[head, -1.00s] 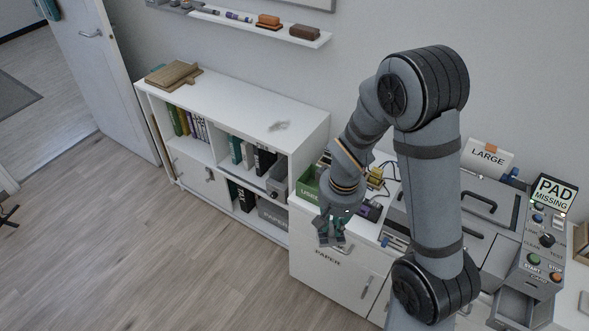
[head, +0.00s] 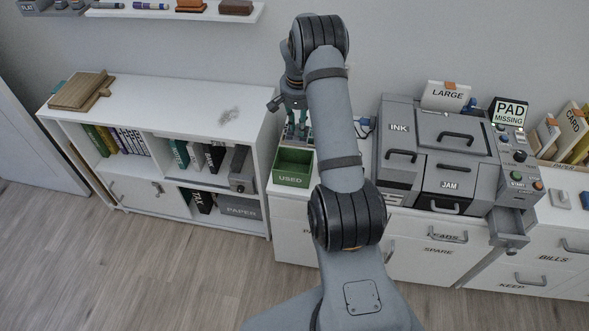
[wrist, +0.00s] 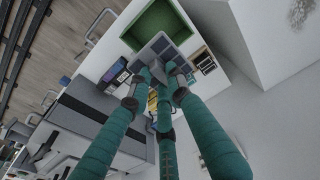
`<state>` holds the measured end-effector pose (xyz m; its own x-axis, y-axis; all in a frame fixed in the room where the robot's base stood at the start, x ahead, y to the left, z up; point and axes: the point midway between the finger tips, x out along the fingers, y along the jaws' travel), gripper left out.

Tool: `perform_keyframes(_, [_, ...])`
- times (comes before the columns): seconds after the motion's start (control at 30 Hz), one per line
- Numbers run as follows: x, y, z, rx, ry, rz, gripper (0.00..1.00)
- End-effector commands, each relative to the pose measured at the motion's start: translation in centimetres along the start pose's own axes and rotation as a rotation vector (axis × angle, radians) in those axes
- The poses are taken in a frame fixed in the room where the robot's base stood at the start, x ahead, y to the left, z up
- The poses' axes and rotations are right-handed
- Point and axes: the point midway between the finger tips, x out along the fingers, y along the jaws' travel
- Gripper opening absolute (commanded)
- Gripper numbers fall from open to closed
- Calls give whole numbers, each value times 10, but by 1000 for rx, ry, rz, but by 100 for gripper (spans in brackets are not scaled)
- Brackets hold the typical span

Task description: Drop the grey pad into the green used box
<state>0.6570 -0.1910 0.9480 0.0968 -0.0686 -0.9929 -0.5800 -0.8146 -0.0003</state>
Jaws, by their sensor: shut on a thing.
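The grey pad (wrist: 157,52) is a flat slab between the tips of my gripper's teal fingers (wrist: 160,74) in the wrist view. My gripper is shut on it. The green used box (wrist: 162,28) lies just past the pad in that view, and the pad overlaps its near edge. In the head view, the green box (head: 293,168) marked USED stands open on the white cabinet top, left of my arm. My gripper (head: 294,101) shows above and behind it in the picture, fingers pointing down. I cannot make out the pad clearly there.
A grey machine (head: 447,155) with INK and JAM covers stands right of the box. Its sign (head: 509,113) reads PAD MISSING. A white bookshelf (head: 170,103) stands to the left, its top mostly clear. Small items and cables lie by the box.

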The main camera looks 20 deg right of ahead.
Motion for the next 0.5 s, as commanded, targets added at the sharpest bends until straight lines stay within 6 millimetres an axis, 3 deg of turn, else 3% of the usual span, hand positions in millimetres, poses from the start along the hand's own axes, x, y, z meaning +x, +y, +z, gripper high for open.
perform_keyframes(0.5, [49,2,2,11,0,0,0])
